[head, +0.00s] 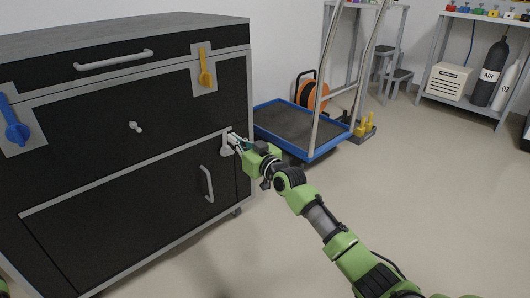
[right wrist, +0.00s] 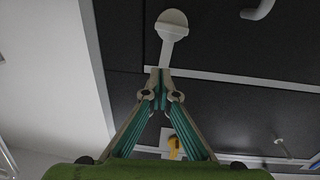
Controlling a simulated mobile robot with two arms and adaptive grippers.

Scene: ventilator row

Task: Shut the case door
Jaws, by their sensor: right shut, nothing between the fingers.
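The case (head: 130,105) is a black cabinet with a grey top and grey trim, at the left of the head view. Its lower door (head: 140,215) carries a grey bar handle (head: 207,183) near the right edge and looks about flush with the front. A pale latch lever (head: 227,151) sits at the door's upper right corner; in the right wrist view it has a round end (right wrist: 172,25). My right gripper (head: 236,141) is shut and empty, its fingertips (right wrist: 158,75) at the lever's stem. Whether they touch is unclear. My left gripper is out of view.
A blue lever (head: 14,127), a yellow lever (head: 205,67), a knob (head: 135,127) and a drawer handle (head: 113,60) also stick out of the case front. A blue-edged trolley (head: 300,130) stands close to the case's right. The floor in front is clear.

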